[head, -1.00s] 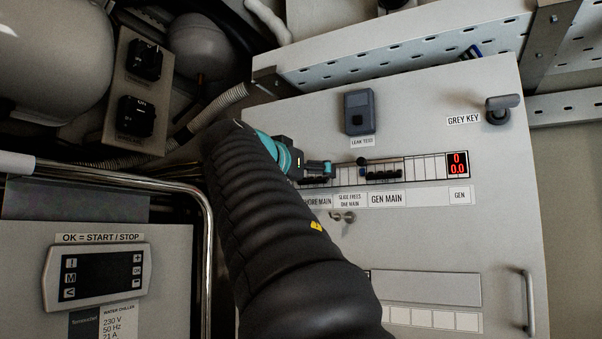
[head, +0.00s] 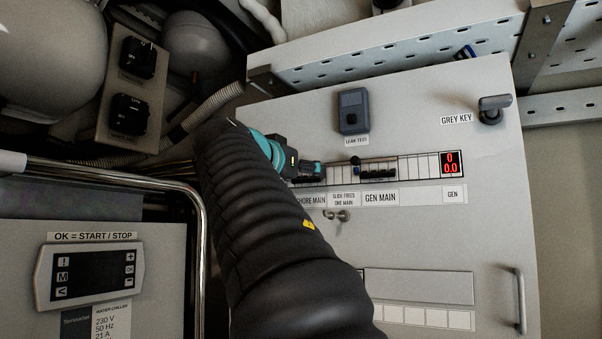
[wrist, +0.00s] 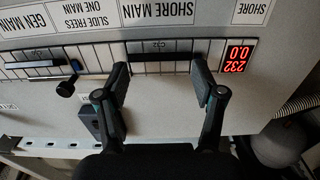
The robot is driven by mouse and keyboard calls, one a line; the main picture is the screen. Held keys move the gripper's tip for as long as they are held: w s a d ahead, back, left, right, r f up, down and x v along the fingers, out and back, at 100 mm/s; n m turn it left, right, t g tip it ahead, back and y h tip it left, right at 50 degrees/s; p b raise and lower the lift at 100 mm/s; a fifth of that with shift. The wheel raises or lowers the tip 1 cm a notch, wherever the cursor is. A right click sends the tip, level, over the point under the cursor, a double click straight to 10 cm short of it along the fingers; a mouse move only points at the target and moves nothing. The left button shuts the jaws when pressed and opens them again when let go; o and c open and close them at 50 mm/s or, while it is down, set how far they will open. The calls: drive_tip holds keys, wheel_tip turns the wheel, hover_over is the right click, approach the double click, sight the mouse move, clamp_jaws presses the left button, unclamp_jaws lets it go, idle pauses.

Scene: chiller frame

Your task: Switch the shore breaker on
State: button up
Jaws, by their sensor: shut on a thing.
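In the head view my gripper (head: 312,168) is at the left end of the breaker row, and my arm and fingers partly hide the shore breaker (head: 308,180). Whether its toggle is up or down I cannot tell. The shore meter (wrist: 236,56) reads 232 and 0.0 in red.
The gen main breaker (head: 378,174) and a black-knobbed slide (head: 356,161) sit just right of my gripper. A small key-like fitting (head: 338,215) sticks out below. The leak test box (head: 352,110), grey key switch (head: 494,108) and door handle (head: 520,300) also protrude. A metal rail (head: 190,210) stands left of my arm.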

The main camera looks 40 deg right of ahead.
idle(0.7)
drive_tip(key=o, duration=1.1)
drive_tip(key=shift+o, duration=0.2)
drive_tip(key=v, duration=1.2)
